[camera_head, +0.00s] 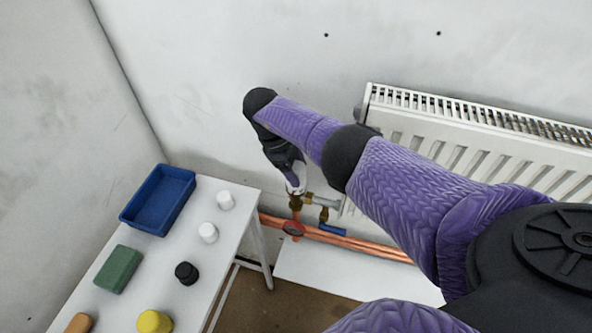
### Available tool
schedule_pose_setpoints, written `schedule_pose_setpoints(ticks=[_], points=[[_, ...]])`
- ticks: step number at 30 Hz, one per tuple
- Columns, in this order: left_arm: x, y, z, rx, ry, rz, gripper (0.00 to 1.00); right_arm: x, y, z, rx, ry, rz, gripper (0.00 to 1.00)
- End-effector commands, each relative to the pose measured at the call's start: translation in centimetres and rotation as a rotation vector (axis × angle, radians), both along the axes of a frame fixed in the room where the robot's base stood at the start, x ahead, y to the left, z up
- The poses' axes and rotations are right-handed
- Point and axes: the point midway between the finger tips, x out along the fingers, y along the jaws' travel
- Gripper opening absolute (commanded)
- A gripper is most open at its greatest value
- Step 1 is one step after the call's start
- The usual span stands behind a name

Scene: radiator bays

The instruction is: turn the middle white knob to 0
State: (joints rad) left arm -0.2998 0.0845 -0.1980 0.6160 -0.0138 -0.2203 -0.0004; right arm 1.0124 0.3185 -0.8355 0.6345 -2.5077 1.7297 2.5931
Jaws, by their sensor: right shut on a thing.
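My right gripper (295,179) reaches down beside the left end of the radiator. It is shut on a white knob (296,189) on top of a brass valve (295,203). Only a small part of the knob shows below the dark fingers, and its marks and setting cannot be read. It is the only white knob I see on a valve, so its place among other knobs cannot be told. My left gripper is not in view.
The white radiator (470,150) hangs on the wall. A red handwheel (293,228), a blue lever (332,229) and copper pipes (350,241) lie below the knob. A white table (232,240) at left carries a blue tray (137,221) and several loose items.

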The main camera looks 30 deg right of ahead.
Motion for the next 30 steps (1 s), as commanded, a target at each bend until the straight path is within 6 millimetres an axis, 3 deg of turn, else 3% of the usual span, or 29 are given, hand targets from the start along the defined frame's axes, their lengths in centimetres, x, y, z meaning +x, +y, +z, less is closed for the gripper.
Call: schedule_pose_setpoints(ticks=[15,30], points=[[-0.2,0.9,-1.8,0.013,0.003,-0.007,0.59,0.1,0.0,-0.1,0.001,-0.002,-0.448,0.05],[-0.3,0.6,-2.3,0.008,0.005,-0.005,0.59,0.1,0.1,0.0,0.002,-0.002,-0.658,0.05]])
